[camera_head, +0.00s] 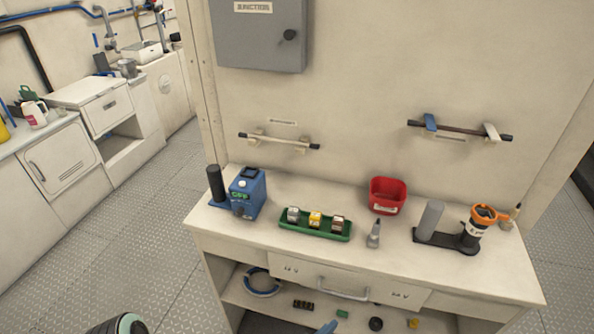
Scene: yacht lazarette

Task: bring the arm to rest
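A dark rounded part with a teal ring at the bottom left edge looks like a piece of my own arm, cut off by the frame. The white workbench (400,275) stands in front of me. On it are a blue device (247,195), a green tray (315,231) with small white, yellow and brown-and-white items, a red bin (387,195), and a dark stand (447,242) with a grey cylinder and an orange-topped cup.
A grey junction box (258,35) and two wall racks, one on the left (279,142) and one on the right (460,131), are above the bench. A small grey bottle (374,235) stands near its front. The lower shelf holds a coiled cable (262,281). Floor (150,235) is clear at left.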

